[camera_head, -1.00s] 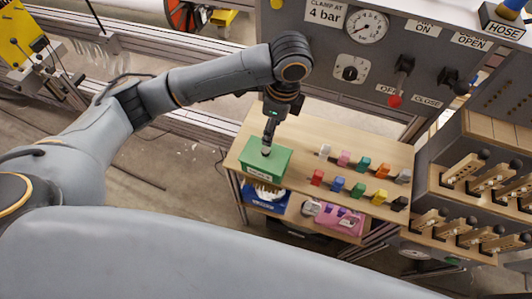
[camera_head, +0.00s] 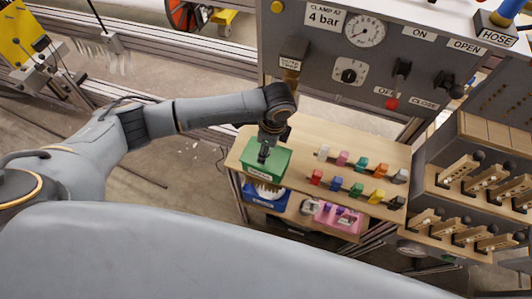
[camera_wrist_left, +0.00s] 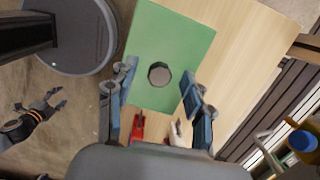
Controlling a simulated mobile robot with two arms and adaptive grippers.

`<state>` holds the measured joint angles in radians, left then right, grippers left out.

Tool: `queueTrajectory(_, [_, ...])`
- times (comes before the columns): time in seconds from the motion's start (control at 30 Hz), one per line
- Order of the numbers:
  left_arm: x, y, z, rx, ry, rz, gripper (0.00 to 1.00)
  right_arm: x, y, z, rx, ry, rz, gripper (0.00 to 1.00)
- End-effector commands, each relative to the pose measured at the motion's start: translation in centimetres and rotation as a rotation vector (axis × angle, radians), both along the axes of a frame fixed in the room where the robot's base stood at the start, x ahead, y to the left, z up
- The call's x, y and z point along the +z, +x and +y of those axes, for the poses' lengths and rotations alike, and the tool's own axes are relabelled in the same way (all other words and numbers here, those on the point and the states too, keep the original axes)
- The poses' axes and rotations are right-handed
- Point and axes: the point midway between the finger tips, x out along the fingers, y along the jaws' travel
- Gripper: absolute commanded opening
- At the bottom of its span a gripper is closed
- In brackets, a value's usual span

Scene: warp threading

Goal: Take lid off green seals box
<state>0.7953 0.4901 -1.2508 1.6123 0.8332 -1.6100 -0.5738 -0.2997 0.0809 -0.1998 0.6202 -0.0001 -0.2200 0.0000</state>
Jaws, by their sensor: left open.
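The green seals box (camera_head: 279,161) stands at the left end of the wooden bench, with a flat green lid on top. In the left wrist view the green lid (camera_wrist_left: 172,40) fills the middle, with a dark round knob (camera_wrist_left: 159,74) on it. My left gripper (camera_head: 264,156) is over the lid in the head view. In the left wrist view its two fingers (camera_wrist_left: 157,92) are open, one on each side of the knob, with gaps to it. A dark gripper (camera_wrist_left: 42,106), apparently my right one, is at the lower left; its jaw state is unclear.
Several coloured blocks (camera_head: 337,183) stand in two rows on the bench (camera_head: 330,135) right of the box. A blue bin (camera_head: 265,199) and a pink bin (camera_head: 338,217) are on the shelf below. A grey panel (camera_head: 330,72) with gauge and levers rises behind the bench.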

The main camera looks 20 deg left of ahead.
Motion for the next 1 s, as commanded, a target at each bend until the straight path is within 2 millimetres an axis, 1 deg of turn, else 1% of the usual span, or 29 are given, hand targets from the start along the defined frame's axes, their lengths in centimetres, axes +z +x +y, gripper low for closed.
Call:
queueTrajectory(0.1, [0.0, 0.0, 0.0, 0.000, 0.000, 0.000, 0.52, 0.0, 0.0, -0.1, 0.000, -0.001, 0.000, 0.60])
queueTrajectory(0.13, [0.0, 0.0, 0.0, 0.000, 0.000, 0.000, 0.48, 0.0, 0.0, -0.1, 0.000, -0.001, 0.000, 0.60])
queueTrajectory(0.2, [0.0, 0.0, 0.0, 0.000, 0.000, 0.000, 0.33, 0.0, 0.0, -0.1, 0.000, -0.001, 0.000, 0.60])
queueTrajectory(0.27, [0.0, 0.0, 0.0, 0.000, 0.000, 0.000, 0.21, 0.0, 0.0, -0.1, 0.001, -0.001, 0.000, 0.60])
queueTrajectory(0.3, [0.0, 0.0, 0.0, 0.000, 0.000, 0.000, 0.13, 0.0, 0.0, -0.1, 0.001, -0.001, 0.000, 0.60])
queueTrajectory(0.37, [0.0, 0.0, 0.0, 0.000, 0.000, 0.000, 0.01, 0.0, 0.0, 0.0, 0.001, 0.000, 0.000, 0.60])
queueTrajectory(0.67, [0.1, 0.0, 0.0, 0.000, -0.001, 0.000, 0.00, 0.0, 0.0, 0.0, 0.000, 0.000, 0.000, 0.60])
queueTrajectory(0.77, [0.4, 0.0, -0.1, 0.000, -0.002, -0.001, 0.00, -0.1, 0.0, 0.0, 0.001, 0.000, 0.000, 0.60])
queueTrajectory(0.87, [1.2, 0.1, -0.1, 0.001, -0.001, -0.002, 0.00, -0.2, 0.0, 0.0, 0.000, 0.000, 0.000, 0.60])
queueTrajectory(1.0, [3.3, 0.1, -0.1, 0.001, -0.002, -0.004, 0.00, -0.4, 0.0, 0.0, 0.000, 0.000, 0.000, 0.60])
